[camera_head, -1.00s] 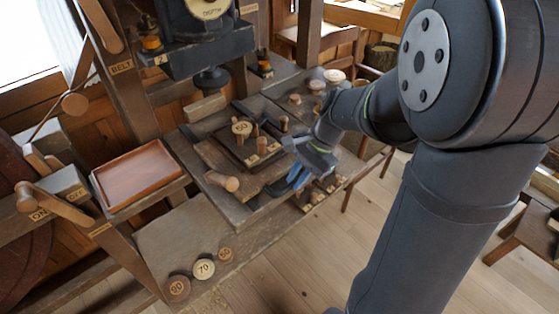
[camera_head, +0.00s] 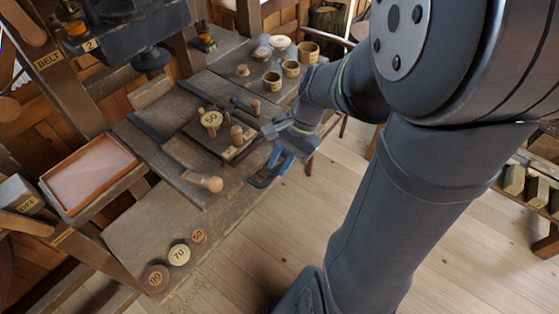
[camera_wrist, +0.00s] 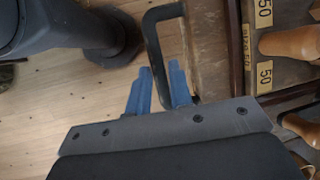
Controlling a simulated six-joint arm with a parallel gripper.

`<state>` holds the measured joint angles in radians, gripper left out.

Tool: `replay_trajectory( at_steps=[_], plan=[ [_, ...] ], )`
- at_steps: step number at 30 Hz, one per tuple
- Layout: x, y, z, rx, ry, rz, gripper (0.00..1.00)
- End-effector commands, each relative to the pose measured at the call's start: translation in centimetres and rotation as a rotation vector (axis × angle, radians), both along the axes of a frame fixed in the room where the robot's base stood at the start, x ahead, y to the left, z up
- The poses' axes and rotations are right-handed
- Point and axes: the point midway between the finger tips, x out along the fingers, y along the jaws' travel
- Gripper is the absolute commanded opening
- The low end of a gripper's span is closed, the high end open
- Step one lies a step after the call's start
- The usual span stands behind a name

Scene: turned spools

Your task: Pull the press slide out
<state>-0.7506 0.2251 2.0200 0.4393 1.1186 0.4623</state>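The press slide is a wooden board (camera_head: 182,154) under the press. It carries a dark plate with the 50 spool (camera_head: 210,119), pegs, and a turned wooden knob (camera_head: 203,181) at its near end. Its front edge shows in the wrist view (camera_wrist: 212,55). A dark U-shaped handle (camera_head: 258,182) projects from that edge; it also shows in the wrist view (camera_wrist: 152,38). My gripper (camera_wrist: 160,68) has its blue fingers close on either side of the handle's outer bar, one inside the loop. It also shows in the head view (camera_head: 281,163). The contact itself is partly hidden.
The press head (camera_head: 151,58) hangs behind the slide. A red-brown tray (camera_head: 130,165) is at left. Spools 70 (camera_head: 179,254), 60 and 90 lie on the lower shelf. Cups (camera_head: 291,69) and spools stand at the back right. Open floor (camera_head: 255,240) lies in front.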

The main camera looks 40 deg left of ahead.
Motion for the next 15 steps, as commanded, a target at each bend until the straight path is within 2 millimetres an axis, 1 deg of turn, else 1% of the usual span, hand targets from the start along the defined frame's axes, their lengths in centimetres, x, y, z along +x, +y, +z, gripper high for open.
replay_trajectory(
  at_steps=[1, 2, 11, 15],
  plan=[
    [0.0, 0.0, 0.0, 0.001, 0.000, 0.000, 0.30],
    [0.0, 0.0, 0.0, 0.000, 0.000, 0.000, 0.36],
    [0.0, 0.0, 0.0, -0.001, 0.001, 0.000, 0.36],
    [0.5, -0.2, 1.1, 0.001, 0.000, -0.001, 0.36]
  ],
)
